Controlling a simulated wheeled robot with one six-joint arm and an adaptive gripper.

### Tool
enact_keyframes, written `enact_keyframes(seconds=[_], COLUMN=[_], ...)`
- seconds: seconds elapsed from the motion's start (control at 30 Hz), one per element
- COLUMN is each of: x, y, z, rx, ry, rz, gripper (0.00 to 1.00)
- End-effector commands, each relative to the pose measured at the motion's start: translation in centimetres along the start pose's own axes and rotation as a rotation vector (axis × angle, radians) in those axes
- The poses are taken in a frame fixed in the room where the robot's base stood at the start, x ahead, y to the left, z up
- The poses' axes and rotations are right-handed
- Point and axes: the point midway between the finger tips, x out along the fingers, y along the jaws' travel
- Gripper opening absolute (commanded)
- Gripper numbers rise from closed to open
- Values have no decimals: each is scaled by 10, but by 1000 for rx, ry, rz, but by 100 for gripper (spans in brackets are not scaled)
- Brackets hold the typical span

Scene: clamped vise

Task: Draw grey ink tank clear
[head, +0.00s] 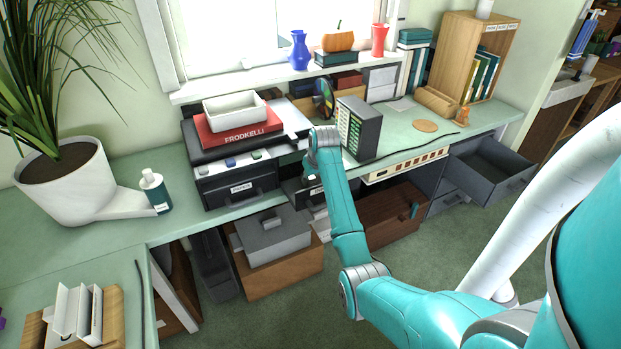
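A black printer (238,187) stands on the green desk below the window, with a drawer labelled paper. A row of small ink tanks shows along its front top edge. One has a blue mark (231,162) and one a green mark (257,154). A pale grey one (203,170) sits at the left end, apparently the grey ink tank, seated in the row. My gripper (301,141) is by the wrist, right of the printer and apart from that tank. It is small and partly hidden, so its fingers cannot be made out.
A red box (236,124) with a white tray lies on the printer. A dark unit with green lights (357,130) stands right of my wrist. A bottle (155,192) and a potted plant (66,182) are at the left. An open drawer (490,168) juts out at the right.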

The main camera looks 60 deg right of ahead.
Motion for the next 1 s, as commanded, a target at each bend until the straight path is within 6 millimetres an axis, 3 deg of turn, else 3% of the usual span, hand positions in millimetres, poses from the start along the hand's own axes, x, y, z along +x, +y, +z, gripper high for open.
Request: enact_keyframes(seconds=[0.1,0.37,1.0], x=[0,-3,-33], y=[0,0,0], z=[0,-2,-14], rx=[0,0,0], ry=[0,1,1], rz=[0,0,0], gripper=[0,0,0])
